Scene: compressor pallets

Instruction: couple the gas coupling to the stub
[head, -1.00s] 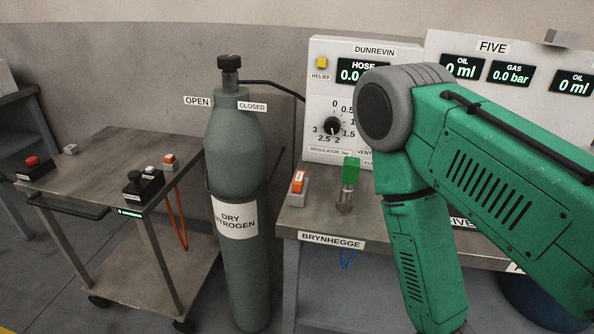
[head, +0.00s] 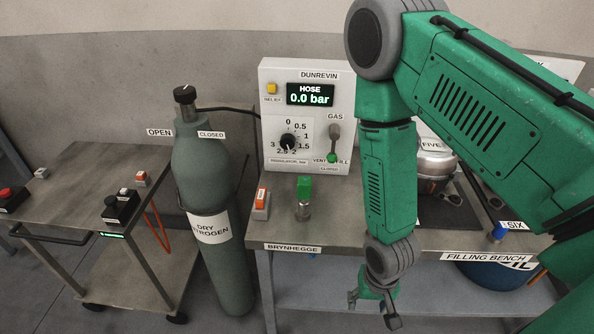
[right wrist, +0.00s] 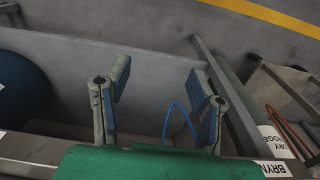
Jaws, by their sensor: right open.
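A green-topped metal fitting (head: 304,197) stands upright on the bench, right of a small orange switch. It may be the gas coupling, but I cannot tell for sure. A silver compressor marked FIVE (head: 434,163) stands farther right, partly behind my right arm; I cannot make out a stub on it. My right gripper (head: 374,308) hangs in front of the bench's front edge, lower than its top, apart from the fitting. In the right wrist view its two fingers (right wrist: 160,88) are spread with nothing between them. My left gripper is out of view.
The filling bench (head: 345,238) has a control panel (head: 305,130) reading hose 0.0 bar. A dry nitrogen cylinder (head: 208,180) and a metal cart (head: 85,185) stand left. A blue hose loop (right wrist: 178,118) hangs near the gripper. A blue drum (head: 490,275) sits below the bench.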

